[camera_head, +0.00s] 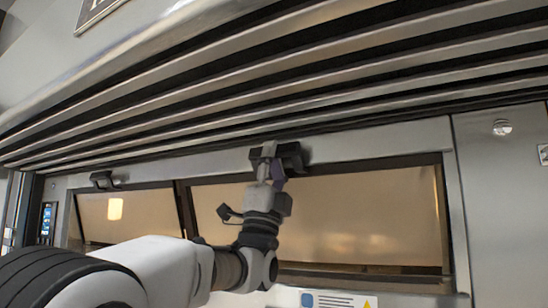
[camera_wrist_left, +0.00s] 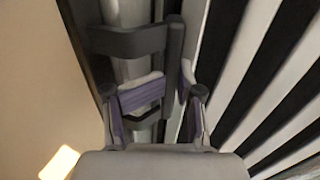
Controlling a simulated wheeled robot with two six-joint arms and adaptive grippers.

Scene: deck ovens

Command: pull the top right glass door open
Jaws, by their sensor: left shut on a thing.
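The top right glass door (camera_head: 350,220) is a wide amber pane under the slatted hood in the head view. Its dark handle (camera_head: 292,157) sits at the upper edge, left of the door's middle. My left gripper (camera_head: 270,172) reaches up to it and is shut on it. In the left wrist view, the purple-padded fingers of my left gripper (camera_wrist_left: 164,95) are around the dark handle bar (camera_wrist_left: 174,55). The door looks close to its frame; any small gap is hard to tell. My right gripper is not in view.
A smaller left glass door (camera_head: 140,215) has its own dark handle (camera_head: 104,180). The metal slats (camera_head: 300,100) overhang closely above the handles. A steel panel (camera_head: 505,190) with a knob (camera_head: 502,128) stands at the right. A control display (camera_head: 47,220) is at the left.

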